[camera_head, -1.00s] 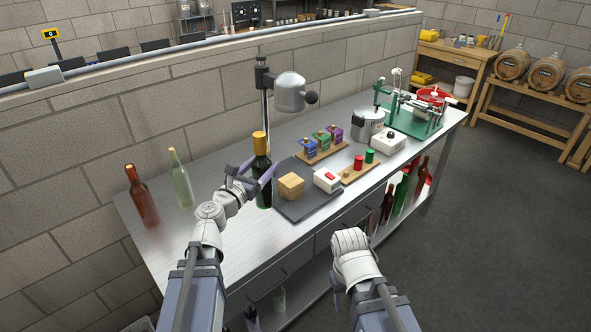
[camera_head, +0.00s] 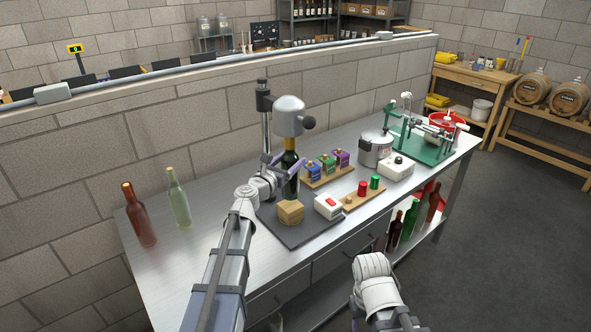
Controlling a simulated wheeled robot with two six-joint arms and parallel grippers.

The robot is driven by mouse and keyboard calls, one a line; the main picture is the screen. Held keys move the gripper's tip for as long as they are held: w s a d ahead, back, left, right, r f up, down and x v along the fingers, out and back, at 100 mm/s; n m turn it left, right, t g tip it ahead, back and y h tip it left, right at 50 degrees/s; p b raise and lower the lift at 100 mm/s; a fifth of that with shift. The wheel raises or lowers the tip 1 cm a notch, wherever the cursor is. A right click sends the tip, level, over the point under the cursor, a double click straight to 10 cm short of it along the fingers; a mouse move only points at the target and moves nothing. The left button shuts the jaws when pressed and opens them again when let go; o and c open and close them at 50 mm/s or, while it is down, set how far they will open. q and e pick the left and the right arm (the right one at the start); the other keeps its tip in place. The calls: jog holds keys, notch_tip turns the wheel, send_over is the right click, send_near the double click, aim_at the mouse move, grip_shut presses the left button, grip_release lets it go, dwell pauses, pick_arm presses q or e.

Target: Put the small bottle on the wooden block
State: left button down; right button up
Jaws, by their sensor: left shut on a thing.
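A dark green bottle with a gold top (camera_head: 290,183) is upright in my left gripper (camera_head: 284,165), which is shut on its upper body. The wooden block (camera_head: 290,212) sits on the dark board (camera_head: 318,233). The bottle's lower end appears right at the block's top; I cannot tell whether it rests on it, hovers above it or is just behind it. The bottle's gold top is just below the silver bell-shaped head (camera_head: 289,115) of a stand. My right gripper (camera_head: 358,309) is low at the table's front, mostly hidden by its own wrist.
A white box with a red switch (camera_head: 328,206) is right of the block. Behind are small coloured boxes on a wooden tray (camera_head: 327,178). A brown bottle (camera_head: 140,217) and a pale green bottle (camera_head: 179,200) stand at the left. The table's left front is clear.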

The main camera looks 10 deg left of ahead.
pick_arm(q)
jog(key=shift+s+f+b, duration=0.15)
jog(key=shift+f+b, duration=0.1)
jog(key=shift+b, duration=0.05)
notch_tip(320, 180, down, 3)
jog(key=b, duration=0.3)
jog(key=shift+c, duration=2.1)
grip_release()
jog(key=shift+f, duration=0.15)
jog(key=o, duration=0.4)
